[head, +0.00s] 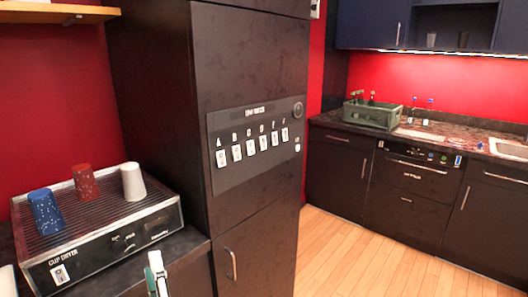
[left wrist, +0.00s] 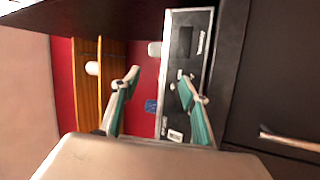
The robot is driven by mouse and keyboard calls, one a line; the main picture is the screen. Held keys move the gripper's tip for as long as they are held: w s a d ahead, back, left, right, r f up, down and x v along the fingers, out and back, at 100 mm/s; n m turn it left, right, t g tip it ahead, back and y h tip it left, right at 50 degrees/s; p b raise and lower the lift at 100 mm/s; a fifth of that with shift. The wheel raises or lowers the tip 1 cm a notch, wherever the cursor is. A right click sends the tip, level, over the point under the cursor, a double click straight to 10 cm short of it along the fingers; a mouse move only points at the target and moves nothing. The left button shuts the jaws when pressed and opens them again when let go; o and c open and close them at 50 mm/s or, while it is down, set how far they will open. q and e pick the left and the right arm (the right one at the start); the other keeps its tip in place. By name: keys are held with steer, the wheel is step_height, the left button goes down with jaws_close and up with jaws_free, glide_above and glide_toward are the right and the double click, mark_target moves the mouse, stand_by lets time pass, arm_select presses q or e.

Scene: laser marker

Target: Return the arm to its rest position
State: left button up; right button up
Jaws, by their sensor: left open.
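My left gripper (head: 156,273) shows at the bottom of the head view, in front of the right end of the cup dryer (head: 120,240). In the left wrist view its two teal-lined fingers (left wrist: 158,82) are spread apart with nothing held between them. The dryer's front panel (left wrist: 187,45) lies beyond the fingers there. On the dryer's ribbed top stand a blue cup (head: 45,212), a red cup (head: 85,182) and a white cup (head: 133,181), all upside down. My right gripper is in neither view.
A tall dark cabinet (head: 250,60) with a labelled switch panel (head: 255,140) stands right of the dryer. A wooden shelf (head: 60,14) hangs above. Across the room a counter holds a green crate (head: 372,114) and a sink (head: 509,149). The wooden floor (head: 370,262) is clear.

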arm_select(q)
steer(key=s+d+f+m+g+h, duration=0.1)
steer(key=s+d+f+m+h, duration=0.2)
steer(key=d+f+m+h, duration=0.35)
steer(key=s+d+f+m+h, duration=0.3)
steer(key=f+m+h, duration=0.55)
steer(key=m, duration=0.35)
steer(key=s+a+f+m+g, duration=0.2)
steer(key=s+f+m+g, duration=0.1)
steer(key=s+f, duration=0.3)
steer(key=s+a+f+m+g+y, duration=0.1)
steer(key=s+f+m+g, duration=0.3)
steer(key=f, duration=0.7)
steer(key=s+g, duration=0.1)
steer(key=s, duration=0.1)
steer(key=shift+s+a+f, duration=0.25)
steer(key=shift+s+a, duration=0.1)
